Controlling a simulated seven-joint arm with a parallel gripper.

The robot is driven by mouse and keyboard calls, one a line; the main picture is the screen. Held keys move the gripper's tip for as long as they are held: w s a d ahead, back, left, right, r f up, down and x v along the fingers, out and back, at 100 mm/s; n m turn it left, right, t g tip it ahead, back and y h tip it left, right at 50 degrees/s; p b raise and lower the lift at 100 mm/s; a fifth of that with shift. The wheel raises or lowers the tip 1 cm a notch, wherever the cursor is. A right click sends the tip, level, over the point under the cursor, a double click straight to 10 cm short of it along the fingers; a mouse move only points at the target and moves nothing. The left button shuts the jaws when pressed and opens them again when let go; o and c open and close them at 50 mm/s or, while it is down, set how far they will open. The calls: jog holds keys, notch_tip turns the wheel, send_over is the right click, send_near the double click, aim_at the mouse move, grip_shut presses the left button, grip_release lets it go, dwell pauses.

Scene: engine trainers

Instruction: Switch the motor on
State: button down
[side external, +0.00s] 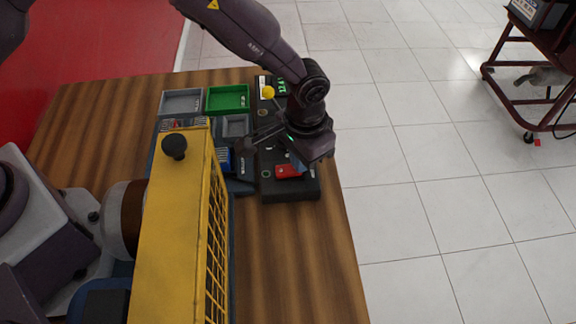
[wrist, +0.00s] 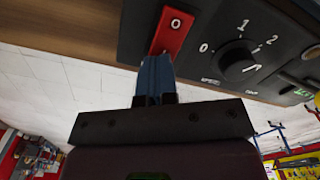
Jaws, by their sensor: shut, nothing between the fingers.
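The black control box (side external: 290,190) lies at the right edge of the wooden table in the side view. Its red switch (side external: 287,171) shows just below my gripper (side external: 298,162). In the wrist view, the red switch (wrist: 173,30) bears a white "0" at its upper end. My gripper (wrist: 156,60) has its blue fingers shut together and empty. The fingertips overlap the lower end of the red switch in the picture and hide that part. I cannot tell whether they touch it. The motor itself is not clearly identifiable.
A black rotary knob (wrist: 238,63), with marks 0, 1 and 2, sits beside the switch. A yellow guard (side external: 170,230) stands left of the box. A green tray (side external: 228,98) and a grey tray (side external: 181,102) lie behind. The table's front right is bare.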

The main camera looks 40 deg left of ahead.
jog(key=shift+f, duration=0.25)
jog(key=shift+r, duration=3.5)
jog(key=shift+s+a+f+m+g, duration=0.15)
jog(key=shift+s+a+f, duration=0.1)
jog(key=shift+s, duration=0.2)
jog(key=shift+s+a+f+m+g, duration=0.15)
jog(key=shift+s+a+f, duration=0.05)
jog(key=shift+s, duration=0.2)
jog(key=shift+s+a+r, duration=0.65)
jog(key=shift+s, duration=0.05)
jog(key=s+a+r+n+t, duration=0.1)
jog(key=s+a+r+t, duration=0.2)
jog(key=s+a+r, duration=0.6)
jog(key=s+a+r+n+t, duration=0.2)
jog(key=s+a+r+t, duration=0.1)
jog(key=s+a+r, duration=0.6)
jog(key=a+r, duration=0.3)
jog(key=r, duration=0.2)
jog(key=shift+a+r+n, duration=0.2)
jog(key=shift+r+n, duration=0.05)
jog(key=shift+n, duration=0.05)
